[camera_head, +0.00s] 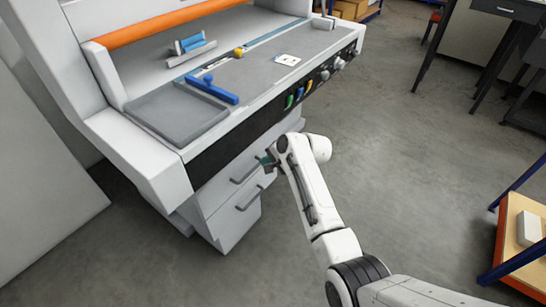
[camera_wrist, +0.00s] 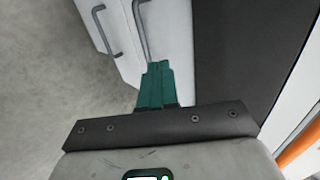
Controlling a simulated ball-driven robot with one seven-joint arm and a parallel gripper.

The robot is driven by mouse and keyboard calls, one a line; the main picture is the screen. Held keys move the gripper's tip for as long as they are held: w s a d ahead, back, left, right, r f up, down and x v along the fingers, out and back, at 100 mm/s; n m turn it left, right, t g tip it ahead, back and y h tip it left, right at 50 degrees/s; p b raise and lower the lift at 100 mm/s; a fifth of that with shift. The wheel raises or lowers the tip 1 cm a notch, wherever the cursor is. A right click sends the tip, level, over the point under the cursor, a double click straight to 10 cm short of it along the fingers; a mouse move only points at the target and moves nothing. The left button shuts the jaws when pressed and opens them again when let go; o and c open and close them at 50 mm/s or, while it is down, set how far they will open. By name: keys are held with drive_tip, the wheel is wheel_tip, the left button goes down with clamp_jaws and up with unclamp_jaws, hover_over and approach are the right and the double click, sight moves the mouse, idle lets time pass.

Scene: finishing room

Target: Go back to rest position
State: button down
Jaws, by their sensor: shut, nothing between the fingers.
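My gripper (camera_head: 267,160) is at the end of my white arm, in front of the machine's drawer cabinet. Its green fingers (camera_wrist: 155,84) are together and empty in the wrist view. The fingertips lie close to a grey drawer handle (camera_wrist: 142,28) in that view; I cannot tell whether they touch it. In the head view the upper drawer handle (camera_head: 245,172) is just left of the gripper. The drawers look closed.
The machine's worktop (camera_head: 250,72) holds a blue tool (camera_head: 212,90), a yellow knob (camera_head: 239,52) and a grey tray (camera_head: 176,112). A shelf cart (camera_head: 522,240) stands at the right, and a dark table (camera_head: 505,10) at the back right. The grey floor (camera_head: 420,150) between is clear.

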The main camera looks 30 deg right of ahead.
drive_tip(key=s+a+f+n+g, duration=0.1)
drive_tip(key=s+f+n, duration=0.1)
drive_tip(key=s, duration=0.6)
drive_tip(key=s+a+f+n+g+h, duration=0.1)
drive_tip(key=s+n+g, duration=0.15)
drive_tip(key=s, duration=0.45)
drive_tip(key=s+a+f+n+g, duration=0.1)
drive_tip(key=s+f+n, duration=0.15)
drive_tip(key=s, duration=0.55)
drive_tip(key=s+a+r+n+g+h, duration=0.1)
drive_tip(key=s+r+n, duration=0.1)
drive_tip(key=s, duration=0.8)
drive_tip(key=s+r+n+g+h, duration=0.1)
drive_tip(key=s+n, duration=0.3)
drive_tip(key=s, duration=0.7)
drive_tip(key=shift+s+a+r+n+g, duration=0.3)
drive_tip(key=shift+a+r+g, duration=0.15)
drive_tip(key=shift+g, duration=0.2)
drive_tip(key=shift+w, duration=0.15)
